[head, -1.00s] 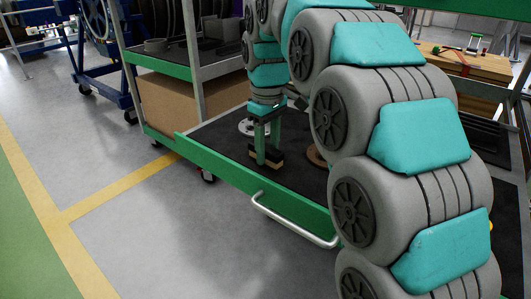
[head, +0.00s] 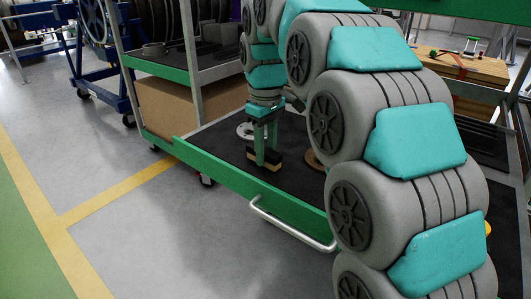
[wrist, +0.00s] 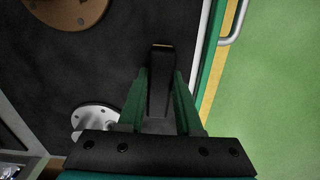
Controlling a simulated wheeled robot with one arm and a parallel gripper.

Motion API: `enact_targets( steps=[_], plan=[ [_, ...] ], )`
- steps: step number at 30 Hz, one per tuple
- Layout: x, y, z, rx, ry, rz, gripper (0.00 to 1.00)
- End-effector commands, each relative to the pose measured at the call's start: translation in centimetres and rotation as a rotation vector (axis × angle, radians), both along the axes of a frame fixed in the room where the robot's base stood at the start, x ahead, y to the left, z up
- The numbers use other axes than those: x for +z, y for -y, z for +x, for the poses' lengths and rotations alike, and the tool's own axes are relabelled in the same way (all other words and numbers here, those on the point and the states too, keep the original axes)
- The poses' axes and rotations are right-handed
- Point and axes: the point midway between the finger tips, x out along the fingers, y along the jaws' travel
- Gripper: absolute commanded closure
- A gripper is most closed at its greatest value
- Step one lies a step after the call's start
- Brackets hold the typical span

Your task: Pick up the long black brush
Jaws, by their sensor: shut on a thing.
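The long black brush (head: 266,162), with a tan lower edge, is between my gripper's fingers low over the dark lower shelf of the green cart. My gripper (head: 265,148) points down and is shut on it. In the wrist view the brush (wrist: 160,80) shows as a narrow black bar between the two green fingers (wrist: 160,108), its far end reaching beyond them. I cannot tell whether its underside touches the shelf.
A pale round flange (head: 246,130) lies left of the brush and a brown disc (head: 314,158) lies to its right on the shelf (head: 215,138). The cart's green edge and white handle (head: 292,226) are in front. A cardboard box (head: 180,108) stands behind left. Open floor lies left.

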Motion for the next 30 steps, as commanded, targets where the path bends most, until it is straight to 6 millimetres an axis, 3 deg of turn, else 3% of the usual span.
enact_targets(
  steps=[15, 30],
  plan=[
    [3.2, 0.0, 0.1, -0.001, 0.004, 0.002, 1.00],
    [3.4, 3.3, -3.8, -0.001, -0.001, 0.001, 1.00]
  ],
)
